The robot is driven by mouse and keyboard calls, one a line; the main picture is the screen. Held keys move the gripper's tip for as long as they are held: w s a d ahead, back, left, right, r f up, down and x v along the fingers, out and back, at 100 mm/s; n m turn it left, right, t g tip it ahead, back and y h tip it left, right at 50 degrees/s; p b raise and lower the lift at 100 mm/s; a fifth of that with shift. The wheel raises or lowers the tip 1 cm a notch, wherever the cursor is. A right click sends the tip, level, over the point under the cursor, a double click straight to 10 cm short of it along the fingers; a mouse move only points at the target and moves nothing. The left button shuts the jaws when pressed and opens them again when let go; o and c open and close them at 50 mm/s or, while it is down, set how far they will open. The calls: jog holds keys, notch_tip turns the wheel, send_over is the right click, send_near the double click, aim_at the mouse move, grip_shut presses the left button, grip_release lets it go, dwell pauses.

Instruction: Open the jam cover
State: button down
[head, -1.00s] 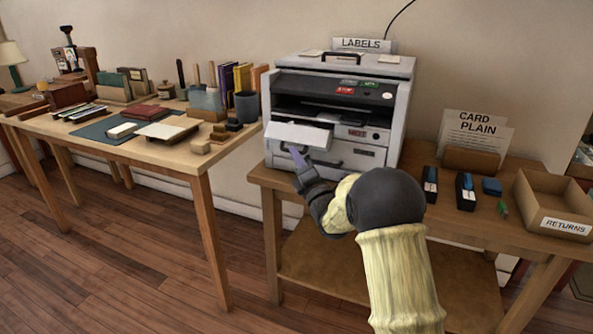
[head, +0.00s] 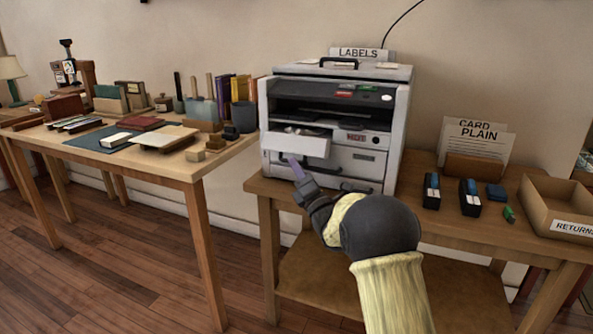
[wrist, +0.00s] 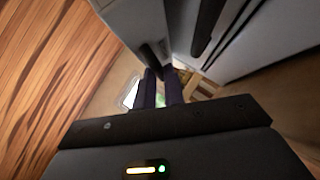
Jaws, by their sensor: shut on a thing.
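The grey printer (head: 392,130) stands on the right-hand wooden table. Its jam cover (head: 303,147) is the pale panel on the left of its front, standing out from the body, with a dark open bay above it. My gripper (head: 292,163) is at the lower edge of this cover. In the wrist view my purple fingers (wrist: 160,88) are close together beside a dark handle-like bar (wrist: 152,58) on the pale front. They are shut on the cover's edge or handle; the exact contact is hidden.
A drawer with a dark handle (head: 357,187) is low on the printer. A cluttered desk (head: 170,170) is at left, with a floor gap between.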

jog(key=shift+r, duration=0.1)
jog(key=c, duration=1.5)
grip_release()
jog(key=shift+d, duration=0.1)
jog(key=p+v, duration=0.3)
jog(key=v, duration=1.4)
jog(key=shift+s, duration=0.25)
